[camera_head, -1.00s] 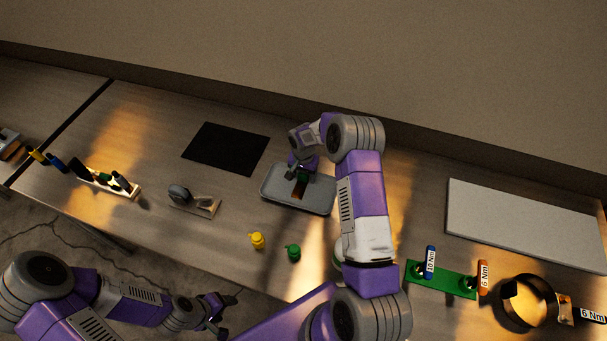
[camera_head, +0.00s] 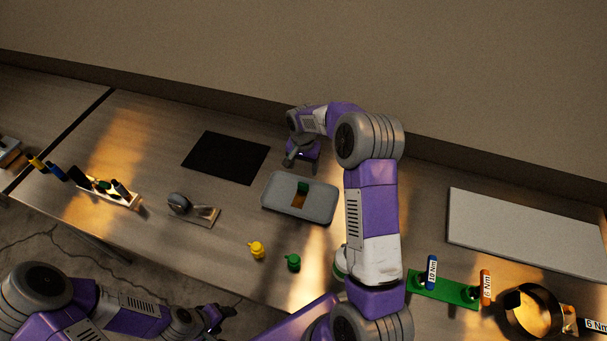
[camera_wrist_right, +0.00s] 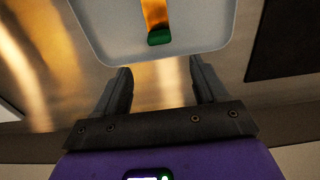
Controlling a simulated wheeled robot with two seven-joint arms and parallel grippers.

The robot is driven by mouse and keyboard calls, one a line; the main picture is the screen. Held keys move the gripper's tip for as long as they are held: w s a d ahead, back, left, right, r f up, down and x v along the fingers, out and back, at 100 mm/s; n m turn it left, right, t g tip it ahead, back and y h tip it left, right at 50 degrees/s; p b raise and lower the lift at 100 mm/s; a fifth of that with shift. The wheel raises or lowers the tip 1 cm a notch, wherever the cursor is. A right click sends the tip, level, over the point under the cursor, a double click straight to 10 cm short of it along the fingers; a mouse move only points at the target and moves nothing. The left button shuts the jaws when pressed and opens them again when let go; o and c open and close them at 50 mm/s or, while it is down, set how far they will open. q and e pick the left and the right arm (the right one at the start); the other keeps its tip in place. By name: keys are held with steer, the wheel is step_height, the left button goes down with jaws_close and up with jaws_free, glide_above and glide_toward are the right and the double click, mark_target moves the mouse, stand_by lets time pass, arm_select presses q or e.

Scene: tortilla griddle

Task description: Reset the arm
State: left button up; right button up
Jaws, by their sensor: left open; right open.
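My right gripper (camera_head: 299,157) is just behind the far edge of a grey tray (camera_head: 275,203). In the right wrist view its two fingers (camera_wrist_right: 161,88) are spread apart with nothing between them. The tray also shows there (camera_wrist_right: 100,30), beyond the fingertips. An orange-brown item with a green end (camera_wrist_right: 158,32) lies in the tray, apart from the fingers. It also shows in the head view (camera_head: 299,199). My left gripper (camera_head: 222,316) is low at the bottom left, off the front edge of the table. It is open and looks empty.
A black mat (camera_head: 225,157) lies left of the tray. A yellow bottle (camera_head: 257,250) and a green bottle (camera_head: 293,262) stand near the front edge.

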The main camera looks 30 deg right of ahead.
mark_target(304, 184)
steer(key=shift+r, duration=0.7)
step_height(304, 184, down, 12)
steer(key=shift+w+d+f+p, duration=0.1)
steer(key=shift+d+f+p, duration=0.1)
steer(key=shift+p, duration=0.25)
steer(key=shift+w+r, duration=0.1)
steer(key=shift+r, duration=1.8)
steer(key=shift+f, duration=0.1)
